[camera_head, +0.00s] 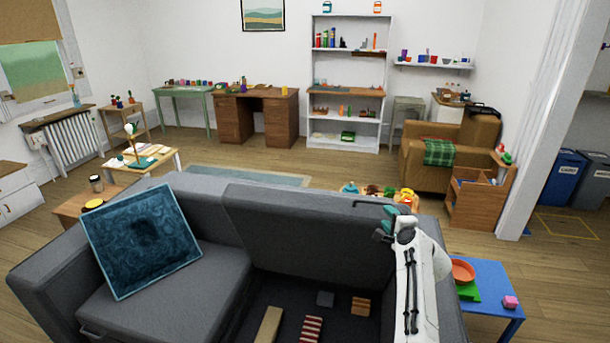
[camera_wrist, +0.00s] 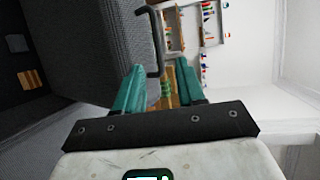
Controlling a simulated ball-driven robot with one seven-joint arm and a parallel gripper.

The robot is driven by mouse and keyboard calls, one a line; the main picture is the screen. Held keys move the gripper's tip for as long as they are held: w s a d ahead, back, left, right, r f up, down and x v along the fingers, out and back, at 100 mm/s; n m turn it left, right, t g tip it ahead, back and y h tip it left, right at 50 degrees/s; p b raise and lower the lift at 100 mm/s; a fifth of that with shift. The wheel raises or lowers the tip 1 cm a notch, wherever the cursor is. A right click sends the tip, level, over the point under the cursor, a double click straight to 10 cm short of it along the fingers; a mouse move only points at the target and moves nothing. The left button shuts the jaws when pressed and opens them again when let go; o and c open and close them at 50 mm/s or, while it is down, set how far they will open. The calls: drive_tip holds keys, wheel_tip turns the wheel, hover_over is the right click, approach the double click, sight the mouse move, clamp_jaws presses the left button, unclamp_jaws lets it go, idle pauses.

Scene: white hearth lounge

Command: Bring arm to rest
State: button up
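My white arm rises at the right of the sofa in the head view. My gripper (camera_head: 384,226) has teal fingers and is at the right end of the raised grey sofa panel (camera_head: 295,228). In the wrist view my gripper (camera_wrist: 161,66) is open, with a clear gap between its fingertips. A dark bent handle (camera_head: 372,204) juts out by the panel's upper right corner. In the wrist view the handle (camera_wrist: 157,40) lies ahead of the fingers, its near end in line with the gap. I see no finger closed on it; the exact distance is unclear.
Below the panel, an open sofa compartment (camera_head: 262,293) holds several small items. A teal cushion (camera_head: 142,240) leans at the left. A blue table (camera_head: 490,277) with an orange bowl (camera_head: 463,271) stands close right of my arm. Behind are shelves (camera_head: 350,85) and an armchair (camera_head: 450,150).

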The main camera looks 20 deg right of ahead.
drive_tip(key=s+a+f+n+g+y+b, duration=0.1)
drive_tip(key=s+a+f+n+g+y, duration=0.1)
drive_tip(key=s+a+f+n+g, duration=0.5)
drive_tip(key=s+a+f+n+y+b, duration=0.2)
drive_tip(key=s+a+f+n, duration=0.3)
drive_tip(key=s+f, duration=0.6)
drive_tip(key=s+a+n+g, duration=0.2)
drive_tip(key=s+a+n, duration=0.1)
drive_tip(key=s, duration=0.7)
drive_tip(key=s+a+f+n+g+b, duration=0.1)
drive_tip(key=s+a+n+g, duration=0.2)
drive_tip(key=s, duration=0.7)
drive_tip(key=s+a+n+g+b, duration=0.1)
drive_tip(key=s+a, duration=0.3)
drive_tip(key=s, duration=0.7)
drive_tip(key=shift+a+f+n+g+h, duration=0.25)
drive_tip(key=shift+a+n+g+h, duration=0.1)
drive_tip(key=shift+n+g, duration=0.5)
